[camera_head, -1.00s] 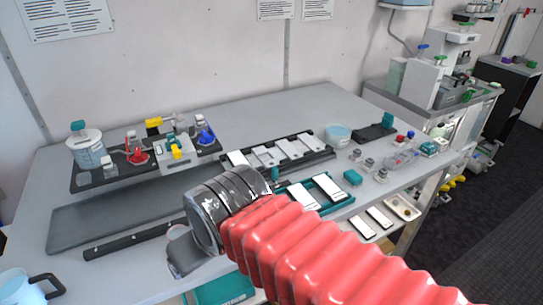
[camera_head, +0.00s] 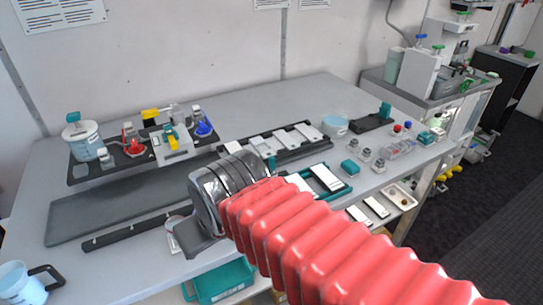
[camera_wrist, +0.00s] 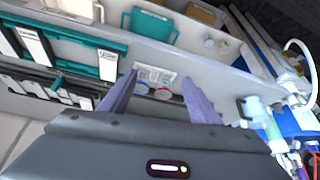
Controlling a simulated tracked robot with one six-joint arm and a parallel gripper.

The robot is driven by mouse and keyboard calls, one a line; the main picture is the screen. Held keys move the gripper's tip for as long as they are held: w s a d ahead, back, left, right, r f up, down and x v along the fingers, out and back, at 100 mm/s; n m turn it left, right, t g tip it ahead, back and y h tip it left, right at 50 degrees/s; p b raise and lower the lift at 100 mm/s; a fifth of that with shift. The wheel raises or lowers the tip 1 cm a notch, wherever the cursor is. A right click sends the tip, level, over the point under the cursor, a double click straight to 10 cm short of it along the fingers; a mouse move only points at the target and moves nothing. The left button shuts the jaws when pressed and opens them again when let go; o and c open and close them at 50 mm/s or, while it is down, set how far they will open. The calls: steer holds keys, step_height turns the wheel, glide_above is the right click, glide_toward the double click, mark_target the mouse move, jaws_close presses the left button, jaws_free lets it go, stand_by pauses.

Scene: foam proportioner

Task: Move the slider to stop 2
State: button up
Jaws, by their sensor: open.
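I cannot make out a slider or numbered stops with certainty. A long black bar (camera_head: 130,231) with small pegs lies along the front left of the table and runs behind my wrist. A round pale part (camera_head: 174,222) shows beside my wrist near the bar's right end. My gripper (camera_wrist: 160,77) is open, with its two purple-grey fingers apart in the wrist view. Between and beyond the fingers are a small white piece (camera_wrist: 157,75) and red and blue round tops; I cannot tell whether they are within reach. In the head view my wrist hides the fingertips.
A black board (camera_head: 85,172) with red, yellow and blue valves stands at the back left. A black rack (camera_head: 319,147) and teal tray (camera_head: 345,193) hold white plates. A blue cup (camera_head: 20,284) stands front left. The table's back middle is clear.

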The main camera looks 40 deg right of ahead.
steer(key=w+d+m, duration=0.1)
steer(key=d, duration=0.2)
steer(key=w+d+m+g, duration=0.1)
steer(key=w+d, duration=0.1)
steer(key=d, duration=0.2)
steer(key=w+d+f+m, duration=0.1)
steer(key=d, duration=0.2)
steer(key=shift+w+d+m+g+h, duration=0.15)
steer(key=shift+d+m+g+h, duration=0.15)
steer(key=shift+d+h, duration=0.1)
steer(key=c, duration=0.6)
steer(key=shift+o, duration=0.2)
steer(key=n, duration=0.1)
glide_toward(273, 158)
step_height(273, 158, up, 3)
steer(key=s, duration=0.2)
steer(key=shift+w+a+f+n+t, duration=0.2)
steer(key=shift+n+t, duration=0.1)
steer(key=shift+t, duration=0.1)
steer(key=x, duration=1.4)
steer(key=shift+s, duration=0.1)
steer(key=shift+c, duration=0.4)
